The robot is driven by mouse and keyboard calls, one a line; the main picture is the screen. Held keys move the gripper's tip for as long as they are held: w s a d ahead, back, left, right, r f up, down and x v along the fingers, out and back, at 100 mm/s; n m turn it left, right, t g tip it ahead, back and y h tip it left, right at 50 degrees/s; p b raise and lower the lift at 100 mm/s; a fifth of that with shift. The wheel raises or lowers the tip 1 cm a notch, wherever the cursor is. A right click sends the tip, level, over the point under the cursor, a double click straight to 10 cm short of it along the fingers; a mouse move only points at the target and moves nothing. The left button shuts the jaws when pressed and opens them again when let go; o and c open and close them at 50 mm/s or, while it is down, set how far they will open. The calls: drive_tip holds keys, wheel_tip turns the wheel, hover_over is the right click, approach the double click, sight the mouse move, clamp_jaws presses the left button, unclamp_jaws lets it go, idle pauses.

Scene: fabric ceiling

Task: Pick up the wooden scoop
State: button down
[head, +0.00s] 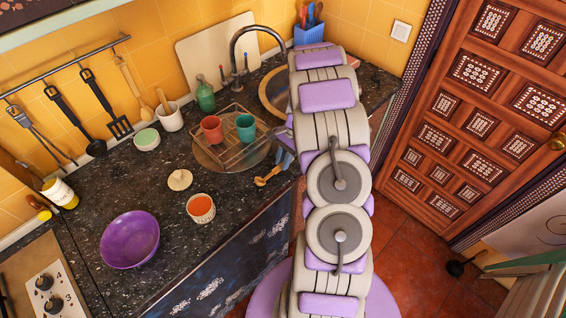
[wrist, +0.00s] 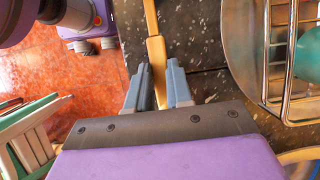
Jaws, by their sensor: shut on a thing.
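The wooden scoop (head: 267,177) is at the front edge of the dark speckled counter, just in front of the dish rack. My gripper (head: 283,160) is at the scoop, partly hidden by my arm in the head view. In the wrist view, the scoop's light wooden handle (wrist: 157,60) runs between the blue-grey fingers of my gripper (wrist: 157,88), which are shut on it. The scoop's far end runs out of the top of the wrist view. I cannot tell whether the scoop touches the counter.
A wire dish rack (head: 240,153) holds a red cup (head: 212,130) and a teal cup (head: 245,127) close by. An orange-filled ramekin (head: 201,208), a round lid (head: 179,179) and a purple bowl (head: 130,240) stand left. Red tiled floor (head: 415,265) lies right of the counter.

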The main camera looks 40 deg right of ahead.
drive_tip(key=shift+s+a+r, duration=0.1)
drive_tip(key=shift+s+r, duration=0.1)
drive_tip(key=shift+r, duration=0.25)
drive_tip(key=shift+s+a+r, duration=0.1)
drive_tip(key=shift+s+r, duration=0.05)
drive_tip(key=shift+r, duration=0.3)
drive_tip(key=s+a, duration=0.3)
drive_tip(key=s, duration=0.3)
drive_tip(key=s+a+r+p, duration=0.1)
drive_tip(key=s+a, duration=0.3)
drive_tip(key=s, duration=0.3)
drive_tip(key=shift+s+a+r, duration=0.15)
drive_tip(key=shift+a, duration=0.05)
